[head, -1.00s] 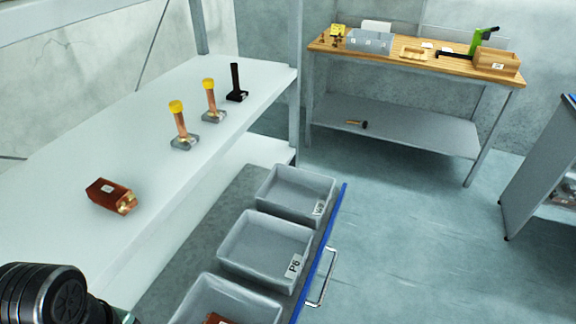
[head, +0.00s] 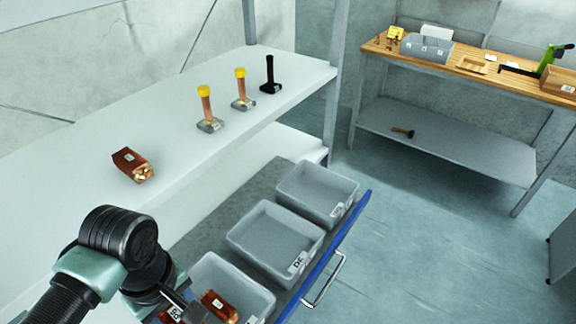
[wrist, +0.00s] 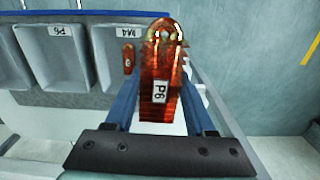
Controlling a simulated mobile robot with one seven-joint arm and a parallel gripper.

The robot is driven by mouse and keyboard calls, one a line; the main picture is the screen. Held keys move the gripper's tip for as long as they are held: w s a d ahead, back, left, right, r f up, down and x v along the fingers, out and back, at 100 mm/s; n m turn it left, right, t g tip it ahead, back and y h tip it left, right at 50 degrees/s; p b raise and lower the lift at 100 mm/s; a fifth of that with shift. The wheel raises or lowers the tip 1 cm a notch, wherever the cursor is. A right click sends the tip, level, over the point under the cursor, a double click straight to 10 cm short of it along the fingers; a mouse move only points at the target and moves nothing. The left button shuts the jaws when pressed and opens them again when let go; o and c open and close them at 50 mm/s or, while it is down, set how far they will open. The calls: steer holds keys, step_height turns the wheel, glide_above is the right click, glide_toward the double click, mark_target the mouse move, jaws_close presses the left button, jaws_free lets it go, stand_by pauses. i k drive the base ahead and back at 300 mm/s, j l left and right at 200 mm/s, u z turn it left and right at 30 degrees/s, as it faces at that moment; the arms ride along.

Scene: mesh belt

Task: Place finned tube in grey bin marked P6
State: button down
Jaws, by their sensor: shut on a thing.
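My gripper (wrist: 158,108) is shut on a reddish-brown finned tube (wrist: 160,65) with brass-coloured ends and a white P6 label, in the wrist view. In the head view my gripper (head: 176,304) is at the lower left, by the nearest bin; the held tube is mostly hidden there. The grey bin marked P6 (head: 244,250) is the middle of the row and looks empty. In the wrist view the P6 bin (wrist: 42,62) lies left of the held tube, apart from it.
The near bin (head: 258,290), marked M4 in the wrist view (wrist: 107,72), holds another reddish tube (head: 218,304). An empty far bin (head: 350,186) adjoins P6. A blue rail (head: 325,254) edges the bins.

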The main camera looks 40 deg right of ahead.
mark_target(276, 247)
steer(key=i+l+z, duration=0.15)
steer(key=z, duration=0.2)
steer(key=i+l+z, duration=0.15)
steer(key=z, duration=0.25)
steer(key=i+z, duration=0.15)
steer(key=z, duration=0.2)
steer(key=i+l, duration=0.15)
steer(key=i, duration=0.2)
